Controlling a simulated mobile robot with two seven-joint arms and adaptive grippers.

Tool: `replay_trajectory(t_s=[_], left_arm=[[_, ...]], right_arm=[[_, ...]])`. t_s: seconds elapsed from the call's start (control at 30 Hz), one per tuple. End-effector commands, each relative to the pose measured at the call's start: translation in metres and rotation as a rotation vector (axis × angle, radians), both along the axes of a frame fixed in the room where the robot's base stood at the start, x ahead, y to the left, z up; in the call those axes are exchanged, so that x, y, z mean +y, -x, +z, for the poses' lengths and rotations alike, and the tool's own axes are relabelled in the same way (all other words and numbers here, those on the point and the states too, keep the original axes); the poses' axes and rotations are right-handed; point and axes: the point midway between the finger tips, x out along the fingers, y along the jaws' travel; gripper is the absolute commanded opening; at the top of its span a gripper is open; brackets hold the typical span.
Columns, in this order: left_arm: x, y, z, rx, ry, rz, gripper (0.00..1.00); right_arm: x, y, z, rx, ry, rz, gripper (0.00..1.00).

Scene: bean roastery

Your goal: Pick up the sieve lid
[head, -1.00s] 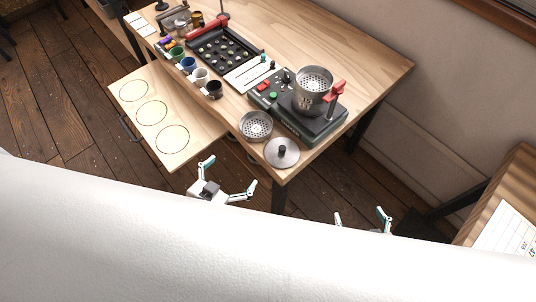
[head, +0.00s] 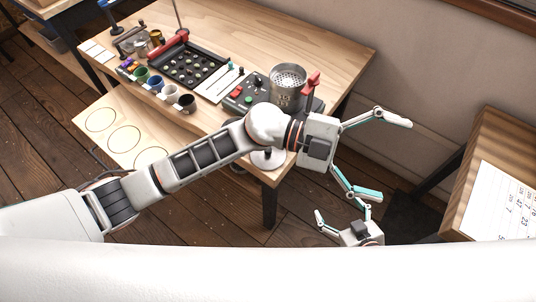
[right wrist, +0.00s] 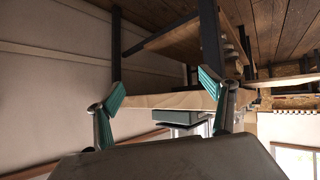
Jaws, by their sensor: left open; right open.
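The sieve lid (head: 268,161), a pale metal disc with a dark knob, lies at the table's near right corner in the head view. My left forearm and wrist cross over it, so only its near part shows. My left gripper (head: 393,158) is open and empty, out past the table's right edge, to the right of the lid. My right gripper (head: 343,212) is open and empty, lower in the picture, off the table's near corner. Its open fingers also show in the right wrist view (right wrist: 160,90), with nothing between them.
A perforated metal cup (head: 288,88) stands on the machine with the red handle (head: 311,80). Several small cups (head: 156,84) and a black bean tray (head: 190,68) stand further left. A side table (head: 470,190) with a paper sheet is at right. Bare tabletop (head: 330,45) lies at the back.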

Motion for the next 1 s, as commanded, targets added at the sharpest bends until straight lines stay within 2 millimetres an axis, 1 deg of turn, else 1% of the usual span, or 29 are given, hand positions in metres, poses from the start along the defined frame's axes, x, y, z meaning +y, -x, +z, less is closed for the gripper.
replay_trajectory(t_s=[0.03, 0.07, 0.1, 0.17, 0.2, 0.27, 0.3, 0.37, 0.4, 0.47, 0.5, 0.6, 0.7, 0.77, 0.83, 1.0], left_arm=[[0.001, 0.006, -0.019, -0.064, -0.095, -0.067, 0.97], [0.003, 0.009, -0.031, -0.095, -0.156, -0.104, 0.97], [0.008, 0.011, -0.048, -0.136, -0.240, -0.146, 0.97], [0.019, 0.009, -0.074, -0.194, -0.375, -0.200, 0.97], [0.030, 0.004, -0.091, -0.233, -0.470, -0.225, 0.97], [0.050, -0.010, -0.116, -0.288, -0.619, -0.250, 0.97], [0.065, -0.023, -0.130, -0.325, -0.721, -0.255, 0.97], [0.091, -0.047, -0.148, -0.376, -0.876, -0.249, 0.97], [0.109, -0.064, -0.157, -0.406, -0.976, -0.234, 0.97], [0.136, -0.091, -0.165, -0.447, -1.115, -0.202, 0.97], [0.152, -0.108, -0.167, -0.469, -1.197, -0.175, 0.97], [0.188, -0.144, -0.166, -0.511, -1.360, -0.105, 0.97], [0.209, -0.166, -0.162, -0.533, -1.455, -0.053, 0.97], [0.216, -0.173, -0.161, -0.541, -1.483, -0.034, 0.97], [0.220, -0.176, -0.164, -0.542, -1.499, -0.025, 0.97], [0.220, -0.175, -0.181, -0.540, -1.499, -0.026, 0.97]], right_arm=[[0.001, 0.000, -0.003, 0.001, -0.002, 0.001, 0.82], [0.002, 0.001, -0.004, 0.001, -0.002, 0.002, 0.82], [0.002, 0.001, -0.006, 0.000, -0.003, 0.003, 0.82], [0.004, 0.001, -0.007, 0.001, -0.005, 0.004, 0.82], [0.005, 0.001, -0.008, 0.001, -0.006, 0.006, 0.82], [0.007, 0.002, -0.010, 0.001, -0.009, 0.008, 0.82], [0.008, 0.002, -0.011, 0.000, -0.010, 0.009, 0.82], [0.010, 0.002, -0.012, -0.001, -0.012, 0.012, 0.82], [0.011, 0.002, -0.013, -0.002, -0.013, 0.013, 0.82], [0.011, 0.002, -0.013, -0.003, -0.015, 0.013, 0.82], [0.012, 0.001, -0.013, -0.004, -0.015, 0.014, 0.82], [0.012, 0.001, -0.013, -0.008, -0.016, 0.015, 0.82], [0.011, -0.001, -0.011, -0.013, -0.017, 0.016, 0.82], [0.011, -0.001, -0.010, -0.015, -0.016, 0.016, 0.82], [0.011, -0.002, -0.009, -0.016, -0.015, 0.017, 0.82], [0.011, -0.002, -0.008, -0.016, -0.014, 0.017, 0.82]])
